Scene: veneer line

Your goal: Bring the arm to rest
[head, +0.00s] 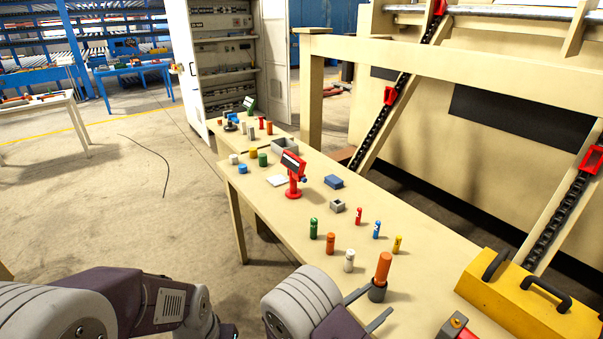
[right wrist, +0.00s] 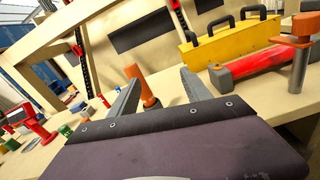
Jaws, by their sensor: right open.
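My right gripper (head: 381,299) is open over the near part of the workbench (head: 420,262). Its two fingers are spread, with nothing gripped. An orange cylinder (head: 384,265) stands upright in a dark grey round base (head: 377,291) at the fingertips. In the right wrist view the right gripper (right wrist: 160,76) has the orange cylinder (right wrist: 134,72) and its base (right wrist: 152,103) showing in the gap between the fingers; I cannot tell whether a finger touches them. My left arm (head: 150,302) shows at the bottom left; its gripper is not visible.
Green (head: 313,228), orange (head: 330,242) and white (head: 348,261) cylinders and small coloured pieces stand beyond the gripper. A red stand (head: 294,185) is farther back. A yellow toolbox (head: 520,305) is at the right. Open floor (head: 130,220) lies left of the bench.

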